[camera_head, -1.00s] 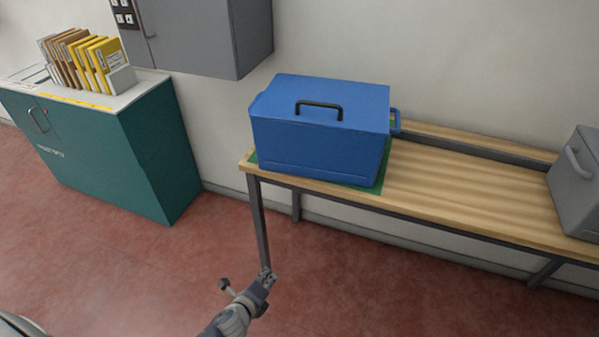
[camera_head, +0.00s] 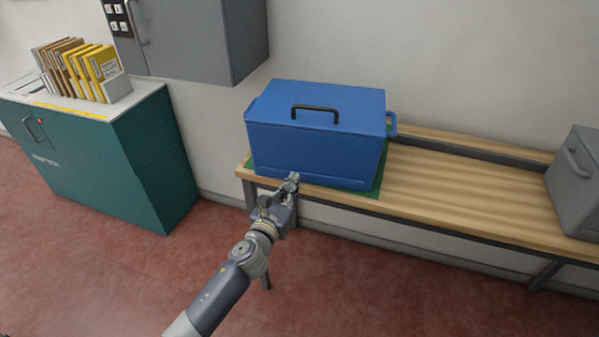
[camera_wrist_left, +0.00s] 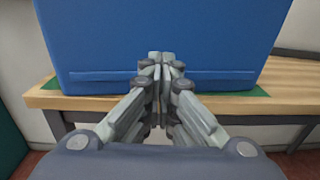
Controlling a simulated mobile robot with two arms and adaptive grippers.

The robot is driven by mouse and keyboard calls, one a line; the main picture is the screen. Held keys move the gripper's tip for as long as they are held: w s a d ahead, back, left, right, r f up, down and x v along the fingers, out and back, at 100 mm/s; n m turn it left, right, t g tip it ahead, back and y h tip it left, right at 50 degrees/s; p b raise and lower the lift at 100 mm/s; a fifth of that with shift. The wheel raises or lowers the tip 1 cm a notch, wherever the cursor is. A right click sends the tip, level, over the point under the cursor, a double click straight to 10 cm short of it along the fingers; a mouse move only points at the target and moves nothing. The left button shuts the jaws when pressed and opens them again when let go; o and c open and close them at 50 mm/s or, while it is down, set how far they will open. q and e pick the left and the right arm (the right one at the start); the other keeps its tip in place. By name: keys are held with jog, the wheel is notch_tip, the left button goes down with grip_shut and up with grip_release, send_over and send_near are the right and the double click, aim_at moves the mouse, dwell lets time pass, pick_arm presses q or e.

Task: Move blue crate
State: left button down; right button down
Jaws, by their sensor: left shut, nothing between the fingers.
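The blue crate (camera_head: 316,125) is closed, with a dark handle (camera_head: 315,111) on its lid and blue grips at its sides. It stands upright on a green mat (camera_head: 377,184) at the left end of the wooden bench (camera_head: 450,190). My left gripper (camera_head: 293,178) is shut and empty, in front of the crate's lower front face. In the left wrist view the crate (camera_wrist_left: 160,35) fills the top, and the shut fingertips (camera_wrist_left: 161,58) overlap its lower front. I cannot tell whether they touch it. My right gripper is not in view.
A grey crate (camera_head: 577,190) stands at the bench's right end, with bare bench between it and the blue crate. A grey wall cabinet (camera_head: 200,40) hangs at upper left. A teal cabinet (camera_head: 100,160) with folders stands at left. The red floor in front is clear.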

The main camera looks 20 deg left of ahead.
aim_at(303, 167)
pick_arm(q)
jog(key=w, duration=0.4)
jog(key=shift+d, duration=0.15)
jog(key=shift+w, duration=0.65)
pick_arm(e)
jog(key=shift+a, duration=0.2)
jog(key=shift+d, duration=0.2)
pick_arm(q)
jog(key=shift+w, duration=0.1)
jog(key=shift+w+d+b, duration=0.1)
jog(key=shift+w+b, duration=0.45)
jog(key=shift+w, duration=0.95)
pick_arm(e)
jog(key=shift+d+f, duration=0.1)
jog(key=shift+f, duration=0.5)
pick_arm(q)
jog(key=shift+s, duration=0.1)
